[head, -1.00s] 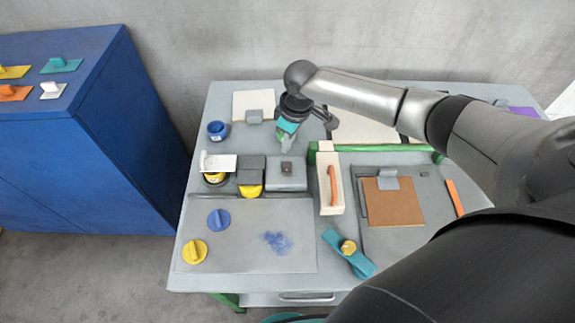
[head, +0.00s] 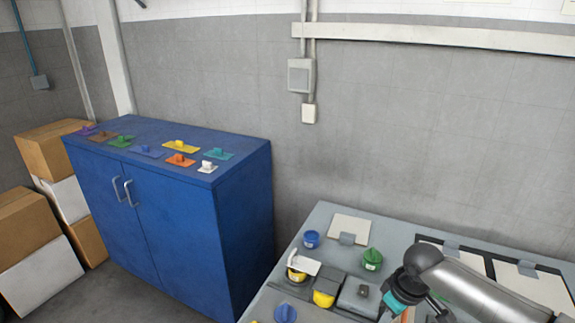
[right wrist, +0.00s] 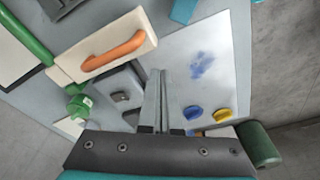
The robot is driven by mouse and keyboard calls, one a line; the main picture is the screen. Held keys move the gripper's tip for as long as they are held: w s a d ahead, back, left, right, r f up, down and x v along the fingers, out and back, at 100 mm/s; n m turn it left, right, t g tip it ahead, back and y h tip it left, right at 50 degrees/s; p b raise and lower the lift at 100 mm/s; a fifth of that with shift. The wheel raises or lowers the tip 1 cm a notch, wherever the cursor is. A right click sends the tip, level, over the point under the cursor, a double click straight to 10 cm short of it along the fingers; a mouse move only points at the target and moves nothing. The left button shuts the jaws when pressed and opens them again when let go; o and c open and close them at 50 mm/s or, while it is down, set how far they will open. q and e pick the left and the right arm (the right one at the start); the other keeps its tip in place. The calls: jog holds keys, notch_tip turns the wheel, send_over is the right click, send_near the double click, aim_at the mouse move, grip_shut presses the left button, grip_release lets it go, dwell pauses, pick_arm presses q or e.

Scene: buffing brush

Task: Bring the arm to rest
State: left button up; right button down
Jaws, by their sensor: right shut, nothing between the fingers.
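My right arm reaches in from the right in the head view. Its gripper is partly cut off at the bottom of that view, near the teal wrist band. In the right wrist view my right gripper (right wrist: 160,100) is shut, with its two thin fingers together and nothing between them. It hangs above the grey table (right wrist: 85,125). A metal plate with a blue smudge (right wrist: 203,65) lies beyond the fingertips. My left gripper shows in neither view.
A wooden block with an orange handle (right wrist: 118,50) lies near the gripper. Boxes (head: 60,150) are farther left.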

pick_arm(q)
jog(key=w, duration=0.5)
pick_arm(e)
jog(key=s+a+f+n+y, duration=0.1)
jog(key=s+a+f+y, duration=0.1)
jog(key=s+a, duration=1.05)
jog(key=s+d+r+m+t+h, duration=0.1)
jog(key=s+d+r+m, duration=0.1)
jog(key=s+d+m, duration=0.3)
jog(key=s+d+r+m+t+h, duration=0.1)
jog(key=s+d+r+h, duration=0.15)
jog(key=s, duration=0.35)
notch_tip(320, 180, down, 30)
jog(key=s+f+g+b, duration=0.1)
jog(key=s+b, duration=0.1)
jog(key=b, duration=0.6)
pick_arm(q)
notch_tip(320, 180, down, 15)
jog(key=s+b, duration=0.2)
jog(key=b, duration=0.5)
pick_arm(e)
jog(key=s+d+f, duration=0.1)
jog(key=s+f, duration=0.6)
jog(key=f, duration=0.2)
jog(key=s+d+f+g, duration=0.1)
jog(key=s+f, duration=0.7)
jog(key=f, duration=0.2)
jog(key=shift+s+f+n, duration=0.15)
jog(key=shift+f+n, duration=0.15)
